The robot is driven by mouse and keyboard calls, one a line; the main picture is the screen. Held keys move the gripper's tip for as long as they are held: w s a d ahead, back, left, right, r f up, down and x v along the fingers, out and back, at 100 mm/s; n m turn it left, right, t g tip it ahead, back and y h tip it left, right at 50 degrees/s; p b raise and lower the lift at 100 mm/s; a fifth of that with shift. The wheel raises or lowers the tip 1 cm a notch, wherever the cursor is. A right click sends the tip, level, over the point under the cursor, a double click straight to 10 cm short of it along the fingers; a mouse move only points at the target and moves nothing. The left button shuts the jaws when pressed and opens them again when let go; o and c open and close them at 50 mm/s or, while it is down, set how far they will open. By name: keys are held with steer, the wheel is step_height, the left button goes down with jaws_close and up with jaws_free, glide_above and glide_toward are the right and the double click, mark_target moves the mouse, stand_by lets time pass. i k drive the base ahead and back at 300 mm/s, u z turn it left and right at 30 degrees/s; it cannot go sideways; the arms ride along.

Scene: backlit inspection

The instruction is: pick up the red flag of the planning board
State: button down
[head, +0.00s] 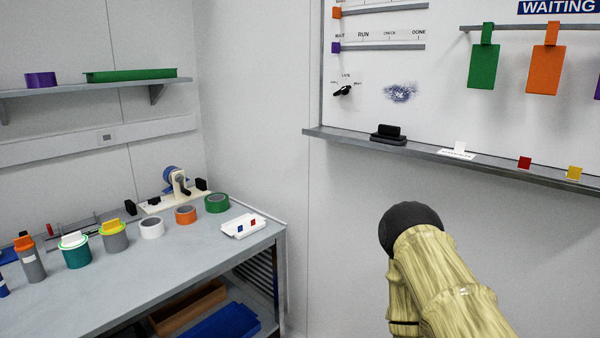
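The planning board (430,60) is a white board on the right wall with a grey ledge (400,150) along its bottom. Nothing touches the red flag. Part of my arm, wood-patterned with a black rounded end, shows at the lower right, below the ledge in the picture. My gripper is not in view.
A black eraser-like block (388,134) sits on the ledge left of the flags. Green (484,60) and orange (543,65) tags hang from a rail above.

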mark_target(524, 163)
steer(key=z, duration=1.3)
